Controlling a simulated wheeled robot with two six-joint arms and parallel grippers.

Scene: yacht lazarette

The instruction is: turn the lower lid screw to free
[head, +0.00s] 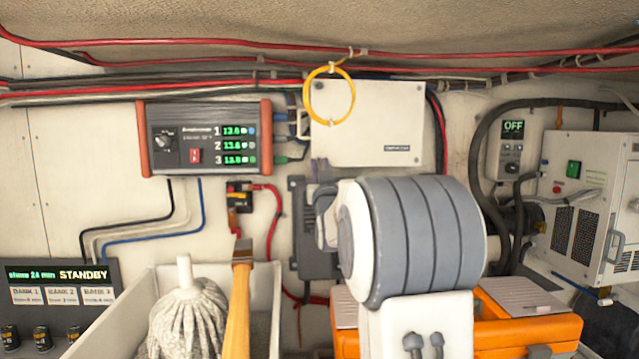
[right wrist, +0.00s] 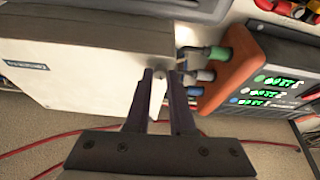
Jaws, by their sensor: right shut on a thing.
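The white box (head: 370,125) with its lid is fixed to the wall in the upper middle of the head view. It fills the upper left of the right wrist view (right wrist: 80,65). My right gripper (head: 319,168) is at the box's lower left corner, and its two dark fingers (right wrist: 161,78) are close together there in the right wrist view. It is shut on the lower lid screw, which the fingertips hide in both views. How far the screw is turned cannot be seen. My left gripper is not in view.
The orange-sided display unit (head: 205,138) is left of the box, with plugs (right wrist: 212,53) close beside my right fingers. A yellow cable loop (head: 329,95) hangs over the box's upper left. A mop (head: 188,315) and a hammer (head: 240,290) stand in a bin below.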

